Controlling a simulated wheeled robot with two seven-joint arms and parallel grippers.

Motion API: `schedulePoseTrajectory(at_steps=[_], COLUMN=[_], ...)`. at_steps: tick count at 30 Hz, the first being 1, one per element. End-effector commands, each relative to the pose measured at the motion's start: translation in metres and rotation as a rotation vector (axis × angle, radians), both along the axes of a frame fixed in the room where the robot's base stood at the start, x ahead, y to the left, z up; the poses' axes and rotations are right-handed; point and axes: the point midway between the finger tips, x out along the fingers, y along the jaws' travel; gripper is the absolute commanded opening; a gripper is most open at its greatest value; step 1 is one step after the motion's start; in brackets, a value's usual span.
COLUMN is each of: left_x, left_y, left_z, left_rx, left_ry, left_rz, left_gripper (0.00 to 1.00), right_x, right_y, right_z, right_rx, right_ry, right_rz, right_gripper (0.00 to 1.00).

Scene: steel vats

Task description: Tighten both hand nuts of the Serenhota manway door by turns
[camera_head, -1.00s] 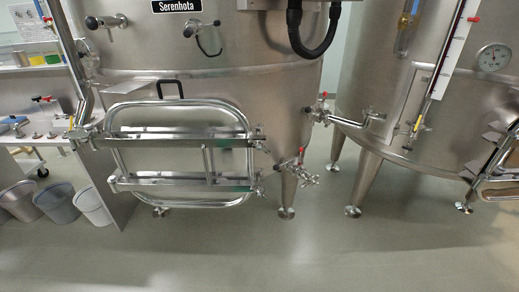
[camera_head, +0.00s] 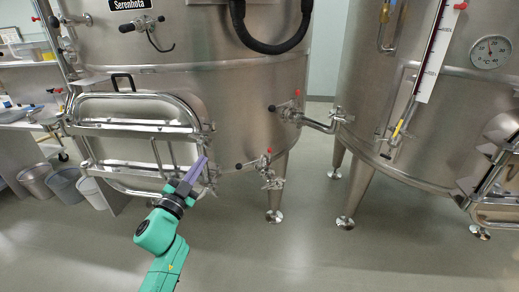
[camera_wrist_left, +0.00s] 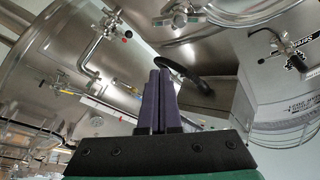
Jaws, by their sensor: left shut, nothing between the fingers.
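The Serenhota manway door (camera_head: 125,108) is a steel oval hatch with a tubular frame and two crossbars, low on the left vat in the head view. It looks closed. The upper hand nut (camera_head: 208,127) sits at the right end of the upper crossbar. The lower hand nut (camera_head: 212,178) is at the right end of the lower crossbar, small and partly hidden by my fingers. My left gripper (camera_head: 203,160) points its purple fingers up between the two nuts; contact cannot be told. In the wrist view its fingers (camera_wrist_left: 155,74) are together and empty. My right gripper is out of view.
A valve with a red knob (camera_head: 266,166) sticks out right of the door, close to my left gripper. A pipe valve (camera_head: 290,110) is above it. A second vat (camera_head: 385,110) stands at right. Grey bins (camera_head: 65,187) stand at left. The front floor is clear.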

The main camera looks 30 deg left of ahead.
Motion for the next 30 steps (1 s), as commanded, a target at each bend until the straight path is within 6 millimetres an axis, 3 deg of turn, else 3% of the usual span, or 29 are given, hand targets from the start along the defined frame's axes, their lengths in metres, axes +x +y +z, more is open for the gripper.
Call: schedulePoseTrajectory(at_steps=[5,11,18,22,30], left_x=[0.010,0.048,0.097,0.089,0.086], left_y=[0.001,0.006,0.013,0.027,0.034], left_z=[0.014,0.026,0.037,0.012,0.001], left_rx=[0.015,0.013,0.010,0.008,0.012], left_ry=[-0.018,-0.018,-0.016,-0.011,-0.013], left_rz=[-0.002,-0.003,-0.002,0.000,-0.002], left_gripper=[0.00,0.00,0.00,0.00,0.00], right_x=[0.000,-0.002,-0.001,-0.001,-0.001], right_y=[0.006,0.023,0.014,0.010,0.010], right_z=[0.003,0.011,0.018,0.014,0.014], right_rx=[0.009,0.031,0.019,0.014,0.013], right_ry=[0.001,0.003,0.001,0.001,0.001], right_rz=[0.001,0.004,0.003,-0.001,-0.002], right_gripper=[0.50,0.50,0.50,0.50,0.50])
